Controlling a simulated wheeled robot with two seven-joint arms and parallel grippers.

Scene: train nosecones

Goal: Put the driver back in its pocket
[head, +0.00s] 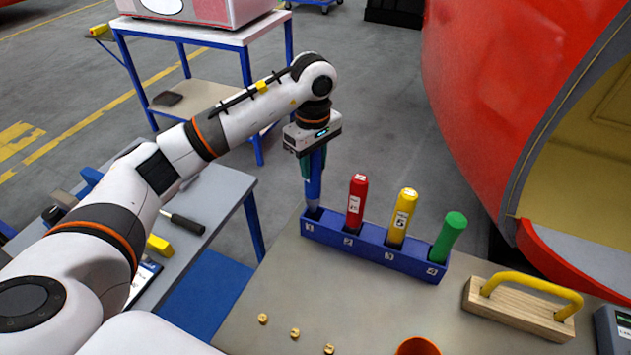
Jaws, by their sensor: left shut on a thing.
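My left gripper (313,165) is shut on the blue driver (313,190) and points straight down. The driver is upright, with its lower end at the pocket marked 1 of the blue rack (373,249), at the rack's left end. I cannot tell how deep it sits in the pocket. The red driver (356,200) stands in pocket 2, the yellow driver (402,217) in pocket 3 and the green driver (449,236) in pocket 4, the green one leaning right. My right gripper is out of view.
A wooden block with a yellow handle (520,300) lies right of the rack. Small brass pieces (295,333) and an orange cup (418,346) are at the table's front. A side table (215,195) with tools stands left. A big red nosecone (490,100) rises behind right.

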